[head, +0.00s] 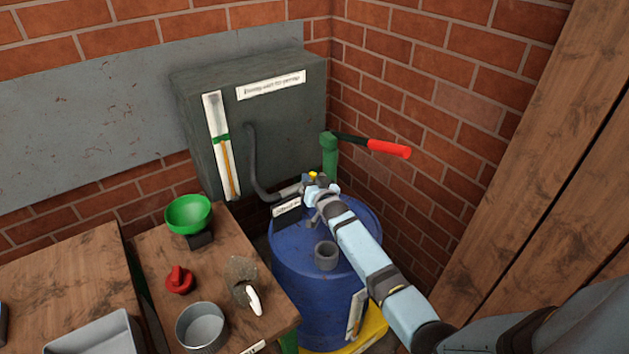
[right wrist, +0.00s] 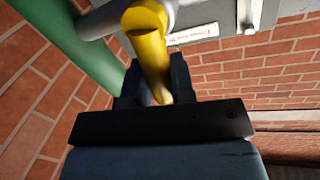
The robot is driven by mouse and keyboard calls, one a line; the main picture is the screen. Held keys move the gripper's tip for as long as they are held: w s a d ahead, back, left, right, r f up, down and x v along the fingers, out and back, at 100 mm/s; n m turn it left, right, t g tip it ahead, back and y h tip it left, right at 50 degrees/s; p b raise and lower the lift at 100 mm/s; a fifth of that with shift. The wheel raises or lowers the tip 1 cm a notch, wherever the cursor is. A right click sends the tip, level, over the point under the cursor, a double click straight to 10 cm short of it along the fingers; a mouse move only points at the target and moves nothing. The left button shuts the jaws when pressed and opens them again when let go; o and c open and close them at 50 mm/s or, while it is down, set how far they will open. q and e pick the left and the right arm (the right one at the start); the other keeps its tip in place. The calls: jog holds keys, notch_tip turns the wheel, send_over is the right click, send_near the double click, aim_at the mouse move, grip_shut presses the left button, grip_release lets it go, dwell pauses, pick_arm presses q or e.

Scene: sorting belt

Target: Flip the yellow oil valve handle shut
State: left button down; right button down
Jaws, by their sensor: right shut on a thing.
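The yellow valve handle (right wrist: 147,45) fills the top middle of the right wrist view. In the head view only a small yellow bit (head: 313,174) of it shows, above the blue drum (head: 290,255), beside the grey pipe. My right gripper (head: 316,190) is at the handle over the drum top. In the right wrist view its two dark fingers (right wrist: 155,80) stand on either side of the handle's lower end, shut on it. In the head view the gripper hides most of the valve. My left gripper is not in view.
A green pump with a red-gripped lever (head: 388,149) rises behind the drum. A dark tank (head: 285,125) stands at the back wall. A wooden table at left holds a green funnel (head: 188,213), a red object (head: 179,279) and a metal pot (head: 201,326). Brick and plank walls close the right side.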

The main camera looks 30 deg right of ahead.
jog(key=shift+a+n, duration=0.55)
jog(key=shift+n, duration=0.65)
jog(key=shift+b, duration=0.3)
jog(key=c, duration=1)
grip_release()
jog(key=shift+s, duration=0.1)
jog(key=s, duration=0.4)
jog(key=s+a, duration=0.1)
jog(key=s, duration=0.8)
jog(key=shift+s+a, duration=0.3)
jog(key=shift+a, duration=0.1)
